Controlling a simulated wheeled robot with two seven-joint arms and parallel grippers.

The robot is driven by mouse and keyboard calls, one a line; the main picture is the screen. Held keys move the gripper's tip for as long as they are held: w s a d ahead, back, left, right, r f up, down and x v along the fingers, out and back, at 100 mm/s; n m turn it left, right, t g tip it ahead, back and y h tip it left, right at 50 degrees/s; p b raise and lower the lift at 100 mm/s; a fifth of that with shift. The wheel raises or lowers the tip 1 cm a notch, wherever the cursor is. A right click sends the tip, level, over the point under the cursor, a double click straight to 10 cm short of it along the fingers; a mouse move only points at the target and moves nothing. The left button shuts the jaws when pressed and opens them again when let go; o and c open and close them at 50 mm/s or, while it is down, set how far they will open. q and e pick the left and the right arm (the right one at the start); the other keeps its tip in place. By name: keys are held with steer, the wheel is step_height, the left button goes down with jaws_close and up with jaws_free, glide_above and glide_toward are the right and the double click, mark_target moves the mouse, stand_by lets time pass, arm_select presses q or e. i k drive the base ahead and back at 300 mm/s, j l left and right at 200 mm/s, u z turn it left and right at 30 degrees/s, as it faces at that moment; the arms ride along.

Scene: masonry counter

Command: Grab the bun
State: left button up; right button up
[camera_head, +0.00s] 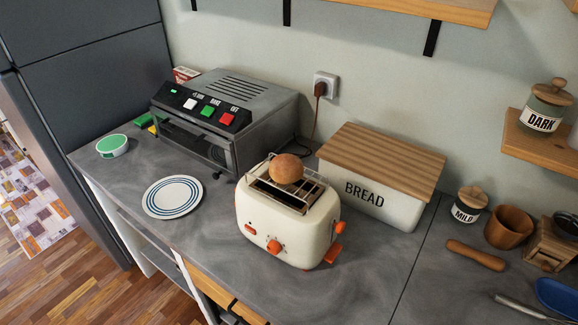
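A round brown bun (286,169) sits on the wire rack (315,190) on top of a cream toaster (290,228) with orange knobs. The toaster stands near the front of the grey counter, in the middle of the view. Neither of my grippers shows in the head view, so nothing is seen holding or touching the bun.
A toaster oven (228,115) stands behind left, with a striped plate (173,197) in front. A bread box (379,175) with a wooden lid is close behind right. Jars, a wooden cup (508,227) and a rolling pin (476,255) are at right. Shelves overhang above.

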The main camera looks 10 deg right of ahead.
mark_target(287, 169)
steer(key=j+z, duration=0.1)
steer(key=z, duration=0.55)
steer(key=j+z, duration=1)
steer(key=j, duration=0.15)
steer(key=k+j, duration=0.1)
steer(key=j, duration=0.3)
steer(key=k+j+z, duration=0.1)
steer(key=j, duration=0.35)
steer(key=k+j, duration=0.1)
steer(key=j, duration=0.3)
steer(key=k+j+z, duration=0.1)
steer(key=j, duration=0.3)
steer(key=k+j, duration=0.1)
steer(key=j, duration=0.3)
